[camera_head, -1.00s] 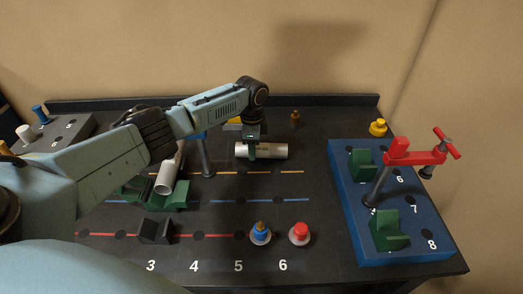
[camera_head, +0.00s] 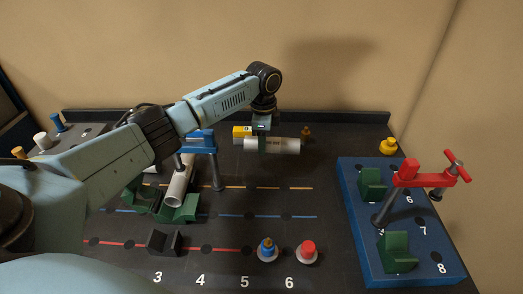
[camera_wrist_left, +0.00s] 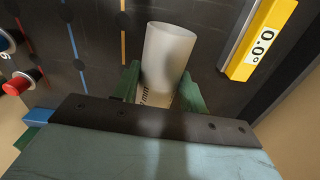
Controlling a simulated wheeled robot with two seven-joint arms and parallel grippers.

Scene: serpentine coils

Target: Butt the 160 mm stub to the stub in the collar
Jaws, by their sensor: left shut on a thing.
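My left gripper (camera_head: 263,146) is shut on a white-grey tube stub (camera_head: 288,146) and holds it level above the back of the bench. In the left wrist view the stub (camera_wrist_left: 168,55) sits between the green fingers (camera_wrist_left: 158,90), its open end facing away; printing ending in "mm" is partly hidden. Another pale tube (camera_head: 178,187) lies in green V-blocks (camera_head: 180,212) to the left, beside and partly under a blue clamp (camera_head: 197,141). My arm and the clamp hide its far end, so I cannot tell how it is held. My right gripper is not in view.
A yellow gauge (camera_head: 242,132) reading 0.0 stands behind the held stub. A blue board (camera_head: 352,240) with green blocks and a red clamp (camera_head: 425,177) is at right. Blue (camera_head: 267,250) and red (camera_head: 307,252) knobs stand in front. The bench centre is clear.

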